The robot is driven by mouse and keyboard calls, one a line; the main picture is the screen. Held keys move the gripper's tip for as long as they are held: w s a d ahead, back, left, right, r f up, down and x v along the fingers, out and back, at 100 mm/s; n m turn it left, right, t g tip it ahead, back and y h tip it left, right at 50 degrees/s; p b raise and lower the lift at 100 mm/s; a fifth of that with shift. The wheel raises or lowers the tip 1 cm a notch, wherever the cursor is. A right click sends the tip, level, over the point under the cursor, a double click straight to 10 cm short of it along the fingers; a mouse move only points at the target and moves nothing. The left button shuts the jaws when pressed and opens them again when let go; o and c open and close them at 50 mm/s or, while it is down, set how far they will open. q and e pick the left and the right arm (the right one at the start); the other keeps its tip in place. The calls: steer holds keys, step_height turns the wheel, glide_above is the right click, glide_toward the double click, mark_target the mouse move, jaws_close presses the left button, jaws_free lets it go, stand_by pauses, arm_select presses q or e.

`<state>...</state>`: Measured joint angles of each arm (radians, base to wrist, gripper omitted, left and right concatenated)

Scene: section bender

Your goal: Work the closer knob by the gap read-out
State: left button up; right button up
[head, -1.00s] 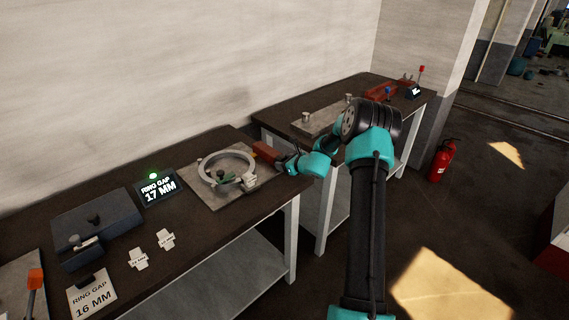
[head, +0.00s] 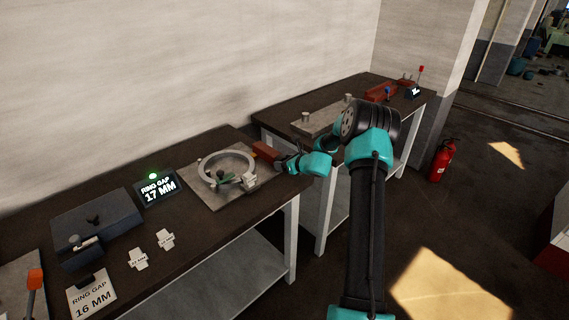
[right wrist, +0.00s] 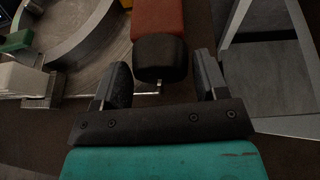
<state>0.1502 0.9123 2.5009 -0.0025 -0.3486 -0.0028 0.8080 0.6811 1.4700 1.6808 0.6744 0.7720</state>
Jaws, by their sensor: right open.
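The gap read-out (head: 157,189) shows RING GAP 17 MM, with a green lamp lit above it. A card (head: 92,297) reads RING GAP 16 MM. The metal ring (head: 230,151) sits on a grey plate. At the plate's far right corner is a red block (head: 266,151), which also shows in the right wrist view (right wrist: 158,18). A black knob (right wrist: 161,58) is at its near end. My right gripper (right wrist: 163,80) is open, its fingers either side of the knob's near end, with gaps visible. In the head view, my right gripper (head: 284,160) is beside the block. My left gripper is out of view.
An orange-tipped handle (head: 35,279) stands front left. A second bench (head: 280,118) stands behind my right arm. The bench front between tags and plate is clear.

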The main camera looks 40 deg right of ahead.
steer(key=v, duration=1.7)
steer(key=shift+s, duration=0.25)
steer(key=shift+a+r, duration=0.1)
steer(key=s+a+f+n+g+y, duration=0.2)
steer(key=a+f+n+g, duration=0.35)
steer(key=a+f, duration=0.55)
steer(key=s+a+f+n+g+y, duration=0.2)
steer(key=a+f+n+g, duration=0.2)
steer(key=a+f+n, duration=0.6)
steer(key=s+a+f+n+g, duration=0.1)
steer(key=s+a+f+n, duration=0.1)
steer(key=a+n, duration=0.7)
steer(key=s+a+f+n+g+h, duration=0.1)
steer(key=s+a+f+n+g, duration=0.1)
steer(key=a+n, duration=0.7)
steer(key=s+a+f, duration=0.1)
steer(key=s+a, duration=0.1)
steer(key=a, duration=0.3)
steer(key=shift+f, duration=0.25)
steer(key=shift+s+n, duration=0.1)
steer(key=shift+n, duration=0.15)
